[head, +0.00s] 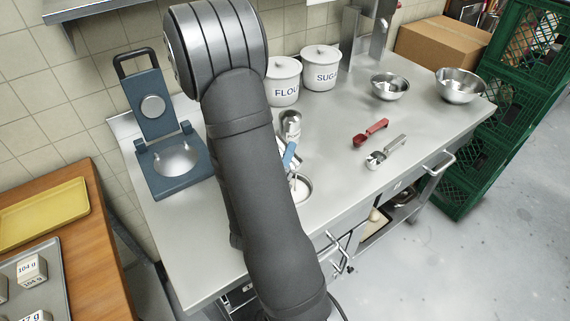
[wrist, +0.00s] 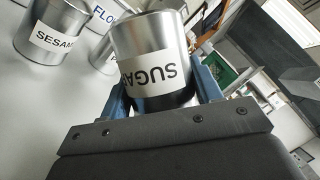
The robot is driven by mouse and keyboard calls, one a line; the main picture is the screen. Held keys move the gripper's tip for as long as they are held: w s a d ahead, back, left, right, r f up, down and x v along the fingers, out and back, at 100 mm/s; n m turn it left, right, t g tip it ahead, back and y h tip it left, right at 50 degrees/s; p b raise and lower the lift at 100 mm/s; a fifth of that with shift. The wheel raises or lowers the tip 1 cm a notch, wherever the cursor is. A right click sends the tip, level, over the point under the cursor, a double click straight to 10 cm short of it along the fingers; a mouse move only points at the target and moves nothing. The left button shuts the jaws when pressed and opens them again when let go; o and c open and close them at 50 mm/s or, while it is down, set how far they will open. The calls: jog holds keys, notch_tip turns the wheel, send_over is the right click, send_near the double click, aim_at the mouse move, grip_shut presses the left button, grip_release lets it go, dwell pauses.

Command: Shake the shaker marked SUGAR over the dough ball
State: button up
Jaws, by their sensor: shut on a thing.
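My gripper (wrist: 165,95) is shut on the silver shaker marked SUGAR (wrist: 150,65), with a blue finger on either side of it. Its label reads upside down in the wrist view, while the SESAME label beside it reads upright, so the shaker is turned over. In the head view my arm hides most of the gripper; one blue finger shows. Just below it is a round metal dish (head: 306,190), partly hidden by my arm, with something pale in it. I cannot tell whether that is the dough ball.
A shaker marked SESAME (wrist: 52,30) and another shaker (wrist: 104,58) stand nearby. FLOUR (head: 283,82) and SUGAR (head: 320,68) canisters stand at the back.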

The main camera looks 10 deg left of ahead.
notch_tip(320, 180, up, 4)
jog(key=n, duration=0.2)
jog(key=n+g+y, duration=0.1)
jog(key=n, duration=0.2)
jog(key=shift+f+g+y, duration=0.1)
jog(key=shift+g+y, duration=0.2)
jog(key=shift+r+n+g, duration=0.55)
jog(key=shift+r+n, duration=0.3)
jog(key=shift+n, duration=0.4)
jog(key=shift+r+n+g, duration=0.55)
jog(key=shift+r+n, duration=0.25)
jog(key=shift+n, duration=0.45)
